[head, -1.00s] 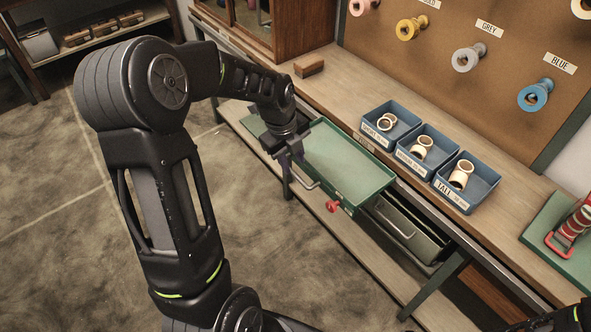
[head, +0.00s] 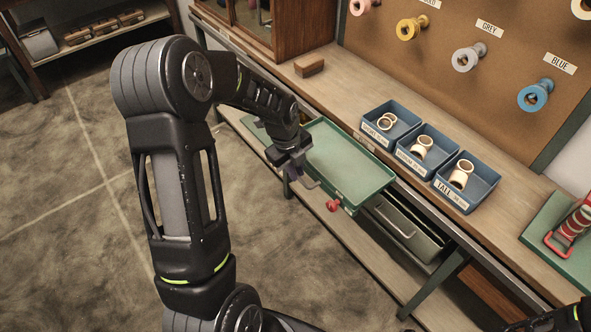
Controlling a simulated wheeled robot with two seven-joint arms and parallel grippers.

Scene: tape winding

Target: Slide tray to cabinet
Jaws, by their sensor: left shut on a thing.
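The green tray (head: 352,172) is shallow and rectangular, and sits level along the front edge of the workbench, left of and above an open drawer. A metal handle and a red knob (head: 334,205) show on its near side. My left gripper (head: 296,175) is at the tray's near-left side, shut on the tray's handle as far as I can see; its fingertips are partly hidden. The wooden cabinet (head: 287,30) stands on the bench at the back left. My right gripper is not clearly visible; only dark arm parts show at the bottom right corner.
Three blue bins (head: 428,153) with cream rings stand on the bench right of the tray. A wooden block (head: 309,67) lies near the cabinet. An open drawer (head: 405,228) hangs under the bench. A green mat (head: 566,236) with a red-handled stand is at right.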

